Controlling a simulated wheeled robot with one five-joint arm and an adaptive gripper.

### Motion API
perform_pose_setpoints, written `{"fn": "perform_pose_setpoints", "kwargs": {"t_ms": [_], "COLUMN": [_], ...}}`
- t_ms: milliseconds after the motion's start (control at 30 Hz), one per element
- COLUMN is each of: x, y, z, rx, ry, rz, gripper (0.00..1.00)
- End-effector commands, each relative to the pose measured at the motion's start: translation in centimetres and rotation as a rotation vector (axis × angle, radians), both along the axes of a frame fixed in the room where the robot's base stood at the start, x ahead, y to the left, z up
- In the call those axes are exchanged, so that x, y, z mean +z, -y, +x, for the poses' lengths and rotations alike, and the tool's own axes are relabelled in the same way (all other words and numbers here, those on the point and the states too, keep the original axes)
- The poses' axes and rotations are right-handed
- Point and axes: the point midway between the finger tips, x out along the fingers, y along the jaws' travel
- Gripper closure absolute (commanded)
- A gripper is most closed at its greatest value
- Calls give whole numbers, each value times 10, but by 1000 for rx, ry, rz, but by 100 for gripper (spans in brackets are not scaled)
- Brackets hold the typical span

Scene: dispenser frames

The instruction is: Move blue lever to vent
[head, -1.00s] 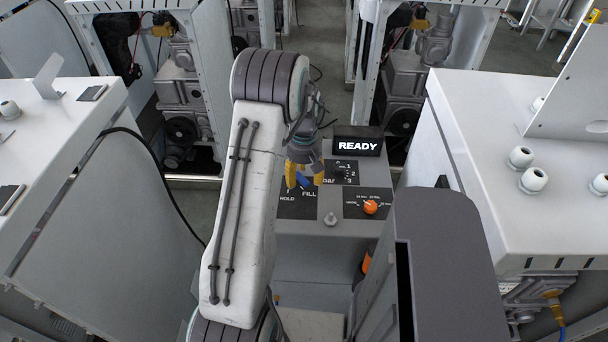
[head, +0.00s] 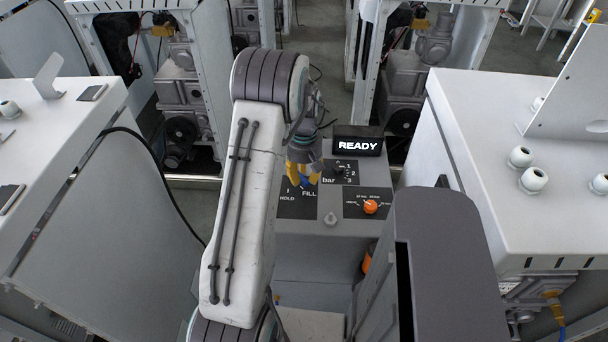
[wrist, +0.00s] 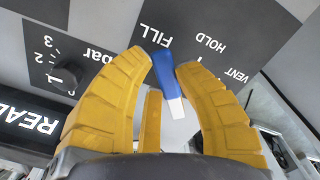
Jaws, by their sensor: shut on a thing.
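The blue lever (wrist: 165,72) shows in the wrist view between the yellow fingers of my gripper (wrist: 165,70). Its upper end lies near the FILL label (wrist: 160,35) and its other end is white. The HOLD label (wrist: 210,43) and the VENT label (wrist: 237,75) are to the right of it. In the head view my gripper (head: 304,182) is shut on the lever over the black label plate (head: 298,207). The fingers hide most of the lever there, and VENT is not readable.
A READY display (head: 357,146) stands behind the panel. A black bar selector knob (head: 339,169) and an orange knob (head: 370,207) are to the right of my gripper. A small grey knob (head: 330,219) is in front. White cabinets stand on both sides.

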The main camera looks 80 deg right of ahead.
Motion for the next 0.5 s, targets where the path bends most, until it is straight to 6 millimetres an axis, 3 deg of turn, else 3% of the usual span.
{"fn": "perform_pose_setpoints", "kwargs": {"t_ms": [267,500], "x": [-2,-3], "y": [-3,-10], "z": [3,11], "rx": [-59,-230], "ry": [0,0], "rz": [1,1], "gripper": [100,100]}}
